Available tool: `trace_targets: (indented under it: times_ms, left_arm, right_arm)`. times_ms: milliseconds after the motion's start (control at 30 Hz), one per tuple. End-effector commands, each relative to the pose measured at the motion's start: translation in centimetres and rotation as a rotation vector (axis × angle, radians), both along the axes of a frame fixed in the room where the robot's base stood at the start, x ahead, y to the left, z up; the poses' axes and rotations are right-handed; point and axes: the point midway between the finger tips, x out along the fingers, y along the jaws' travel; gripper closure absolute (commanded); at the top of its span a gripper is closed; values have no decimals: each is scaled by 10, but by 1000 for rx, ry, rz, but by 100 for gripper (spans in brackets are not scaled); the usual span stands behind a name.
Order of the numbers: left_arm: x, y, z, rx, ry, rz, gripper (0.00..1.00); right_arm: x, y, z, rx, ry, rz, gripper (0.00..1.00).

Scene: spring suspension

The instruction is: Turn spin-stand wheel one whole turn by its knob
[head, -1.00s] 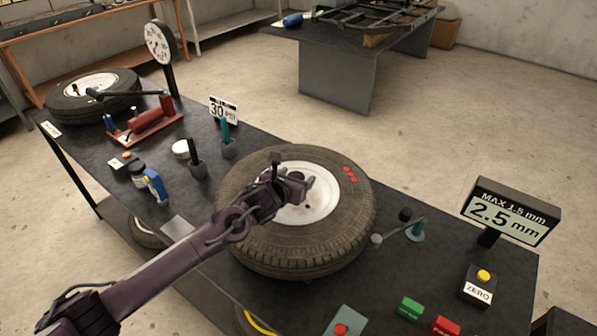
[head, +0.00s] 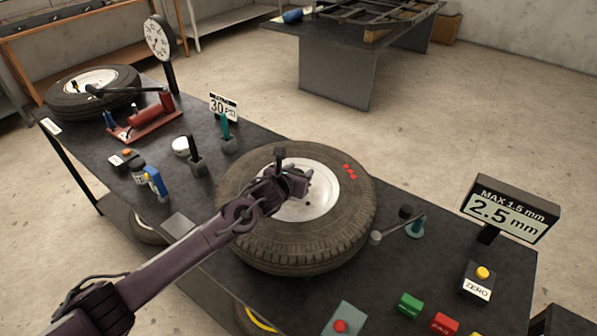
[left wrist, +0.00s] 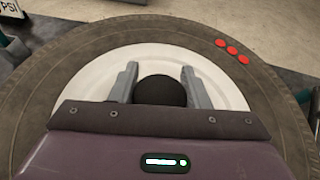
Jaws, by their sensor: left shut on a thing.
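The spin-stand wheel (head: 260,235) lies flat on the bench, with a dark tyre, a white rim (head: 318,203) and red dots (head: 350,171) on its far right sidewall. The wheel also fills most of the left wrist view (left wrist: 45,85). My left gripper (head: 300,184) reaches over the rim from the left. In the left wrist view, its two grey fingers (left wrist: 160,84) stand on either side of the round black knob (left wrist: 160,92) and are shut on it. The knob is hidden behind the gripper in the head view. My right gripper is in neither view.
A dial arm on a teal post (head: 414,228) stands close to the tyre's right side. A display reading 2.5 mm (head: 508,212), a ZERO button box (head: 478,282) and green and red blocks (head: 410,304) are at the right. Tools stand at the left.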

Motion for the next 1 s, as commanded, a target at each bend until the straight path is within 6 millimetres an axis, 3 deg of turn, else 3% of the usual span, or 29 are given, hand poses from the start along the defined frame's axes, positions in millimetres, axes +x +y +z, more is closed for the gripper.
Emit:
trace_targets:
  times_ms: [367,1000]
  left_arm:
    - [0,0,-3,-1,1,52,99]
    - [1,7,0,1,-1,507,99]
  right_arm:
    - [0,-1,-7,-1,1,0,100]
    - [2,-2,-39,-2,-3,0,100]
